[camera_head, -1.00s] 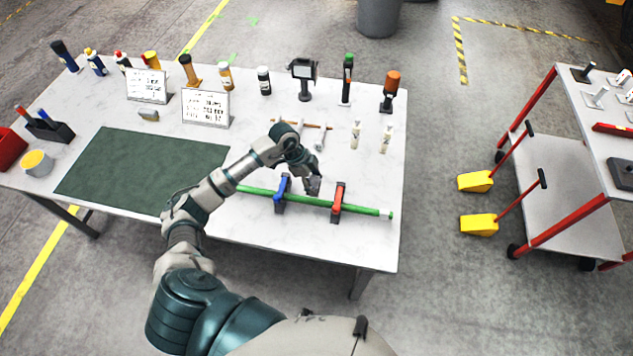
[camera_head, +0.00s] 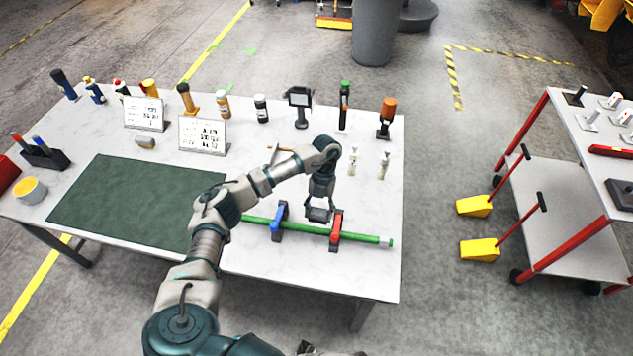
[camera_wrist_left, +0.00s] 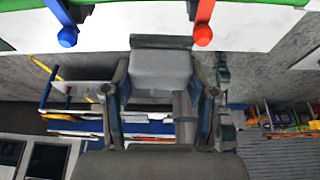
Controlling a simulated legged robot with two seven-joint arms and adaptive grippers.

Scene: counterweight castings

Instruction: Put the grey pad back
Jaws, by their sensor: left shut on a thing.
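The grey pad (camera_wrist_left: 165,75) sits between the two fingers of my left gripper (camera_wrist_left: 162,108) in the left wrist view, with a dark strip along its far edge. The gripper is shut on it. In the head view my left gripper (camera_head: 318,213) points down, just behind the green bar (camera_head: 258,221), between the blue clamp (camera_head: 279,214) and the red clamp (camera_head: 336,228). The pad is too small there to tell from the dark fingers. Whether it touches the table or bar I cannot tell. My right gripper is not in view.
A dark green mat (camera_head: 130,205) covers the table's left part. Small bottles (camera_head: 353,161) stand at the right. A red-framed cart (camera_head: 575,200) is further right.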

